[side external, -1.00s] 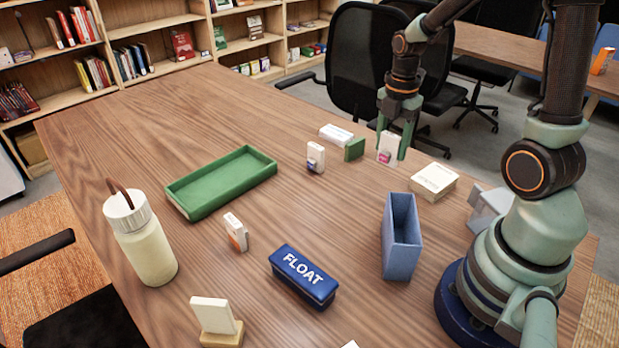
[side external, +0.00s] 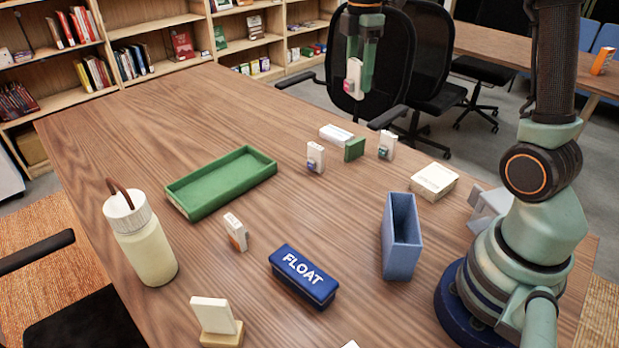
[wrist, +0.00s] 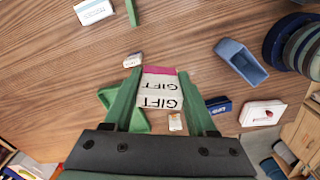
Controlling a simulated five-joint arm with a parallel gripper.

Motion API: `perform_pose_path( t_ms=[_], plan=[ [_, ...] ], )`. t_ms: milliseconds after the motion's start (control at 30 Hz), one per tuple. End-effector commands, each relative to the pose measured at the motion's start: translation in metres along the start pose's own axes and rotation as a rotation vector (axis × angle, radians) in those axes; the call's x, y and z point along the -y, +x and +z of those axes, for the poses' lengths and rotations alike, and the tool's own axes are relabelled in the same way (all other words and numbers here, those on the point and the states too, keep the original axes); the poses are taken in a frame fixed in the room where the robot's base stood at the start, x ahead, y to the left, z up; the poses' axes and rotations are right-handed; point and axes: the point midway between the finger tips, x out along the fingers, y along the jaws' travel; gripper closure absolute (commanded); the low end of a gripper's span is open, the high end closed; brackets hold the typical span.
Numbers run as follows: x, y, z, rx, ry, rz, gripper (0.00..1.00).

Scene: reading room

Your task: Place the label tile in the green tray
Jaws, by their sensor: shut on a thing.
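My gripper (side external: 358,82) is shut on a white label tile (side external: 354,78) with a pink mark, held high above the far side of the table. In the wrist view the tile (wrist: 160,95) reads "GIFT", has a pink end, and sits between the two green fingers of my gripper (wrist: 159,78). The green tray (side external: 187,206) lies on the table, left of and below the gripper in the side view. It looks empty there. In the wrist view the tray (wrist: 139,122) is largely hidden behind the fingers and tile.
Similar small white tiles stand at the far middle (side external: 315,157), far right (side external: 386,146) and near the tray (side external: 235,232). A blue open bin (side external: 401,250), a blue FLOAT box (side external: 303,277) and a cream bottle (side external: 144,245) stand on the table. Bare wood surrounds the tray.

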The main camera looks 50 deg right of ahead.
Motion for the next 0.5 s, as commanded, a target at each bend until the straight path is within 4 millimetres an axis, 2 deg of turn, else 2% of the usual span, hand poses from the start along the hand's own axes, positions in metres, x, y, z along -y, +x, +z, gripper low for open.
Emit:
perform_pose_path(
  t_ms=[33,200,500],
  plan=[
    [-0.011,-0.002,-0.010,0.000,0.046,0.000,0.99],
    [-0.042,-0.008,-0.042,0.001,0.235,-0.002,0.99],
    [-0.081,-0.009,-0.105,0.002,0.569,-0.002,0.99]
  ],
)
